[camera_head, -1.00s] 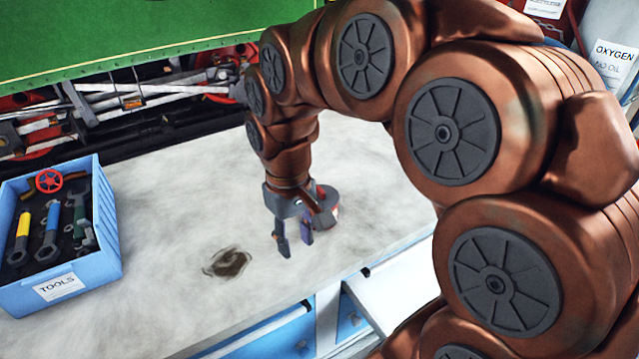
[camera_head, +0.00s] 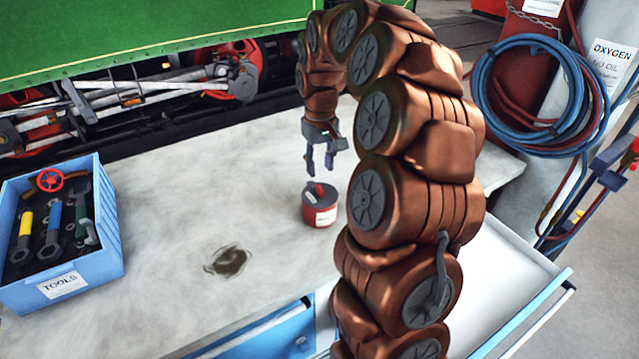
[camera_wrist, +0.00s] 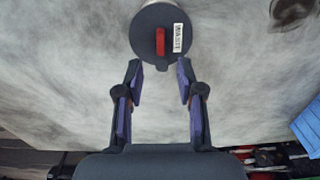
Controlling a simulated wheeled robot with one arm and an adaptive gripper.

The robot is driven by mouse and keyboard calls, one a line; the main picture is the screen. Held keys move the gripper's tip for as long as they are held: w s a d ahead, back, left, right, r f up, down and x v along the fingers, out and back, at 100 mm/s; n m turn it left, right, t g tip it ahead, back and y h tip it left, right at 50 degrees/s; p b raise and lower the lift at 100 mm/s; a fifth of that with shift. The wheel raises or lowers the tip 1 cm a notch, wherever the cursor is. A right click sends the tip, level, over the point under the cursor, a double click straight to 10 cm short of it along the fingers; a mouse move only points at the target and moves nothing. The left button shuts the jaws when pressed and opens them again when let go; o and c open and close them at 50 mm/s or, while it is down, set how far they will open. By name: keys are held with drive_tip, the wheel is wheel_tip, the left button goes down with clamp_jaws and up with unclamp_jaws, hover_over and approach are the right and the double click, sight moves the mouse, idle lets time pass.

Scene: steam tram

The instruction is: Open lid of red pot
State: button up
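The small red pot (camera_head: 320,214) stands upright on the pale worktop, with a white label on its side. Its dark grey lid (camera_head: 311,188) has a red handle and is on the pot. In the wrist view the lid (camera_wrist: 146,50) is seen from above, with its red handle (camera_wrist: 160,41) and a white label, just beyond my fingertips. My gripper (camera_head: 320,168) is open and empty, fingers pointing down, above and behind the pot in the head view. In the wrist view my gripper (camera_wrist: 159,75) shows a wide gap between its fingers. It appears apart from the lid.
A blue tool box (camera_head: 75,278) with several tools stands at the left of the worktop (camera_head: 180,240). A dark stain marks the middle. A green vehicle (camera_head: 150,35) is behind. Blue and red hoses (camera_head: 500,90) hang at right. A drawer (camera_head: 525,285) stands open in front.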

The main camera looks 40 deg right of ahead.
sight(320, 188)
drive_tip(key=shift+f+p, duration=0.85)
drive_tip(key=shift+f, duration=2.45)
drive_tip(key=shift+c, duration=0.3)
clamp_jaws()
